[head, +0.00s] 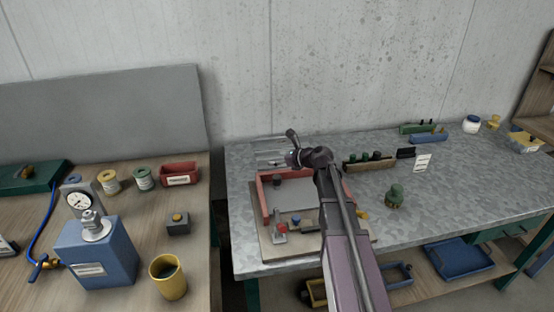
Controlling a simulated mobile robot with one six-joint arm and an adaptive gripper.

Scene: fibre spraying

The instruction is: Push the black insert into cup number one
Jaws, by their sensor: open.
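My arm reaches over the metal table, and my gripper (292,138) is at its end, above the back of a red-walled fixture (264,205). Its fingers are small and dark, and it appears empty. A small dark cylindrical piece (280,181) stands inside the fixture at the left. Another small dark piece (296,220) lies near its front. I cannot tell which piece is the black insert, and no cup number is readable. Several dark green round pieces (365,157) stand in a brown rack right of my arm. My arm hides part of the fixture.
A lever with a red part (280,230) is at the fixture's front. A green knobbed piece (395,195) stands alone on the table. Green (418,128) and blue (429,138) trays sit at the back. A blue gauge unit (97,255) and yellow cup (168,280) stand on the left bench. The table's right front is clear.

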